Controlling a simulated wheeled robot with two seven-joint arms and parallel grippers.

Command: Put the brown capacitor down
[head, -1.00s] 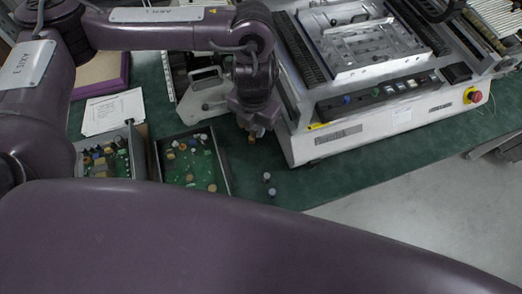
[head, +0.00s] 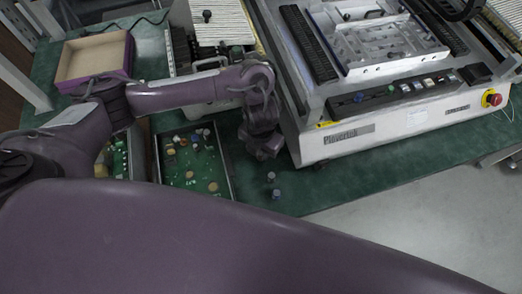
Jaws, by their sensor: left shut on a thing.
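My left gripper (head: 262,151) points down over the green mat (head: 330,188), between the tray with the green board and the white machine. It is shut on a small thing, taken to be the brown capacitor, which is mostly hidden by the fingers. Whether it touches the mat cannot be told. Two small grey-topped capacitors stand on the mat just in front of the gripper, one (head: 271,177) behind the other (head: 276,194). My right gripper is not in view.
A grey tray (head: 232,180) with a green board and several parts lies left of the gripper. A second tray is partly hidden by my arm. The white machine (head: 350,138) stands close on the right. An empty open box (head: 95,58) is at the back left.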

